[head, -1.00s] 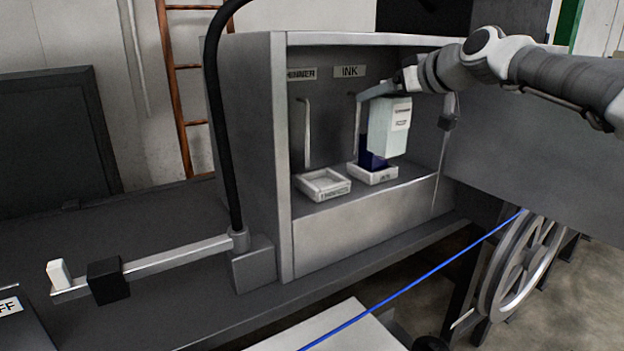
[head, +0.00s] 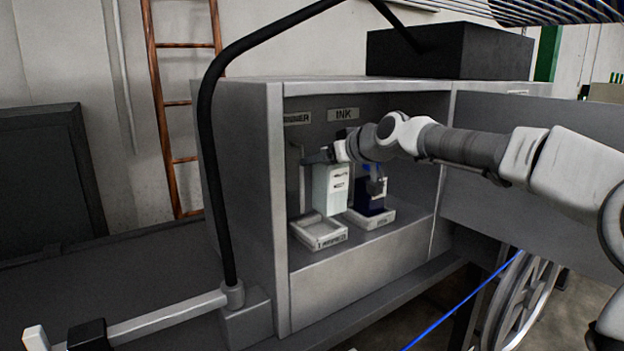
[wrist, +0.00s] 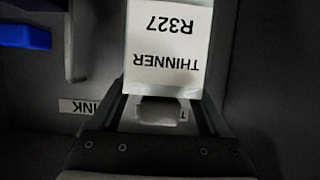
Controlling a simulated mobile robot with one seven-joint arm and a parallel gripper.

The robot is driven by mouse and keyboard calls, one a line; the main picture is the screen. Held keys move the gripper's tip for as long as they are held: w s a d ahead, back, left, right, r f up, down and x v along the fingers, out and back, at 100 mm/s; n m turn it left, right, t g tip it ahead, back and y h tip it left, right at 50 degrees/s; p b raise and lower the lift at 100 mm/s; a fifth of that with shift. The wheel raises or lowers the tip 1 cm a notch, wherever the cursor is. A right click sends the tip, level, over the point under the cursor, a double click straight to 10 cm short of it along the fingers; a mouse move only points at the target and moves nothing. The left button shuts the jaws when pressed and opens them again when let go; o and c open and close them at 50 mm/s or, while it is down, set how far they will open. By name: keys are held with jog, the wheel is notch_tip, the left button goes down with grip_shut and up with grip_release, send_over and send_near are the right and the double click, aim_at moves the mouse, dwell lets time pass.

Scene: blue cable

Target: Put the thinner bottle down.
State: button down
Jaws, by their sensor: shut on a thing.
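The thinner bottle (head: 333,190) is pale white with a printed label. In the wrist view its label reads THINNER R327 (wrist: 165,45). My gripper (head: 322,158) is shut on its upper part inside the cabinet, and the bottle hangs about upright. Its lower end shows at the back right of the empty thinner tray (head: 320,236); I cannot tell whether it touches anything. The gripper's fingers also show in the wrist view (wrist: 160,108), on either side of the bottle.
The dark blue ink bottle (head: 370,197) stands in the ink tray (head: 368,221), close to the right of the held bottle. Its blue top seems to show in the wrist view (wrist: 25,37). Cabinet walls (head: 277,200) and thin upright hooks (head: 300,175) limit the room. A blue cable (head: 460,300) runs outside.

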aim_at(335, 176)
notch_tip(335, 176, down, 6)
jog(key=w+a+p, duration=0.1)
jog(key=a, duration=0.1)
jog(key=shift+a+r, duration=0.2)
jog(key=shift+r, duration=0.05)
grip_release()
jog(key=shift+f, duration=0.2)
jog(key=shift+r, duration=0.15)
jog(key=b+v, duration=0.1)
jog(key=v, duration=0.8)
jog(key=shift+s+d+b, duration=0.15)
jog(key=shift+d+b, duration=0.1)
jog(key=shift+b, duration=0.15)
jog(key=shift+v, duration=1.25)
jog(key=shift+a, duration=0.1)
